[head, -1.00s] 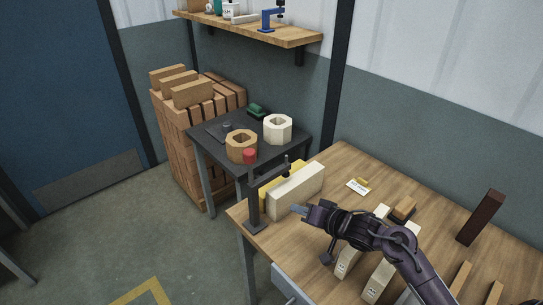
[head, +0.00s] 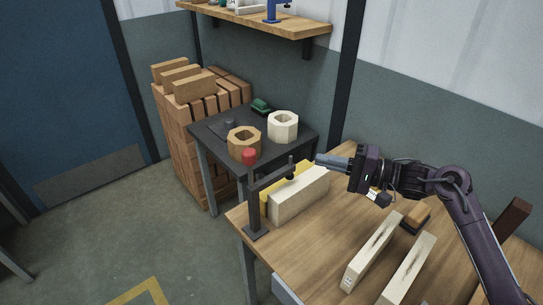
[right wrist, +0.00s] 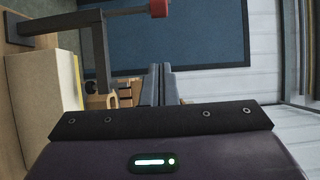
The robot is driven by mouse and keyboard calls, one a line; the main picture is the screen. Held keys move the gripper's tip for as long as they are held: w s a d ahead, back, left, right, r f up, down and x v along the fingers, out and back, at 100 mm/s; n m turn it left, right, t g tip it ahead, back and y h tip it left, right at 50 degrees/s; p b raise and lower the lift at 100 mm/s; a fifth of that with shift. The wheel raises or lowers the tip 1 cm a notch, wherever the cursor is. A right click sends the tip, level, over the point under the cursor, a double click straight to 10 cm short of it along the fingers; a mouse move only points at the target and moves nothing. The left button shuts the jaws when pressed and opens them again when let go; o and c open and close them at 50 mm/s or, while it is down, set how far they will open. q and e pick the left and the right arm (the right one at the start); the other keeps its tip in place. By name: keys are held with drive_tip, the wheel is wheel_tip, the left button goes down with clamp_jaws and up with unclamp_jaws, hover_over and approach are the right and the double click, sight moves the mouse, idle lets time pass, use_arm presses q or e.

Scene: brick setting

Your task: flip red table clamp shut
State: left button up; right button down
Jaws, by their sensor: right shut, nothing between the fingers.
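The table clamp (head: 254,205) is a dark upright frame with a red-tipped handle (head: 249,157), standing at the left edge of the wooden table. Its handle points up and its arm reaches right over a pale block and a yellow piece (head: 267,198). In the right wrist view the red tip (right wrist: 158,8) shows at the top, beyond the fingers. My right gripper (head: 322,161) is shut and empty, raised above the table to the right of the clamp, fingers pointing left towards it and apart from it. My left gripper is not in view.
The pale block (head: 300,197) stands under the clamp arm. Two long pale blocks (head: 374,251) and a brush-like wooden piece (head: 416,217) lie at the right of the table. A dark side table (head: 207,140) holds two hexagonal pieces behind the clamp.

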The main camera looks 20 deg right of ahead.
sight(250, 170)
drive_tip(key=s+a+p+x, duration=0.1)
drive_tip(key=p+x, duration=0.3)
drive_tip(key=x, duration=0.8)
drive_tip(key=shift+s+a, duration=0.3)
drive_tip(key=shift+a, duration=0.4)
